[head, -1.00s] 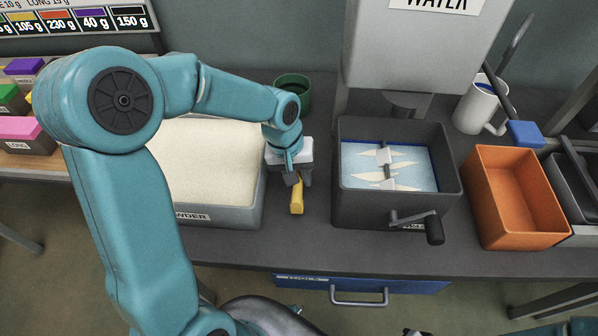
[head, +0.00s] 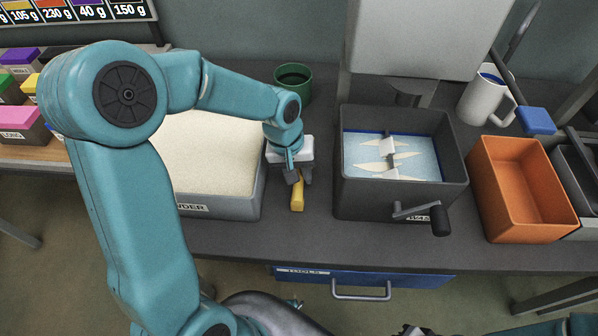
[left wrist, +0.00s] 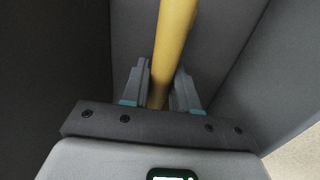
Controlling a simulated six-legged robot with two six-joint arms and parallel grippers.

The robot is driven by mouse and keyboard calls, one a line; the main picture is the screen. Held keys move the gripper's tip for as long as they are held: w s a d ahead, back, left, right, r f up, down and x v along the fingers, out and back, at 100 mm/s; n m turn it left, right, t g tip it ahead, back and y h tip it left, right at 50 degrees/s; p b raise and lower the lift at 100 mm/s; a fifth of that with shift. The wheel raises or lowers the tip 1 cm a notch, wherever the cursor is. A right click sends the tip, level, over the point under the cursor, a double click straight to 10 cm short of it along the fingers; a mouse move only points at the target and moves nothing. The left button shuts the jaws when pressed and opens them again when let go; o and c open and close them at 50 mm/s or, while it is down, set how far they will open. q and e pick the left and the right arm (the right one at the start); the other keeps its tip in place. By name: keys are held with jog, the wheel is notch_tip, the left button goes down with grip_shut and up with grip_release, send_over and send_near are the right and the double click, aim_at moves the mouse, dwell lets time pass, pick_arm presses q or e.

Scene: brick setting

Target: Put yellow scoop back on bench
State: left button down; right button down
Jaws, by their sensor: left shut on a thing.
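The yellow scoop (head: 297,195) shows as a short yellow handle below my left gripper (head: 294,178) in the head view. My left gripper is shut on the scoop, over the strip of dark bench (head: 310,232) between the powder bin and the mixer box. In the left wrist view the yellow handle (left wrist: 172,50) runs up from between the two fingers (left wrist: 160,90). The rest of the scoop is hidden, and I cannot tell whether it touches the bench. My right gripper is not clearly in view.
The powder bin (head: 225,207) stands left of the gripper. The mixer box (head: 385,203) with a crank (head: 432,217) stands right of it. An orange bin (head: 525,190), a white mug (head: 484,98) and a green cup (head: 294,82) stand around. A blue drawer (head: 410,280) is below the bench edge.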

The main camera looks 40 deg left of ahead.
pick_arm(q)
jog(key=shift+f, duration=0.35)
jog(key=c, duration=0.8)
grip_release()
jog(key=shift+r, duration=0.1)
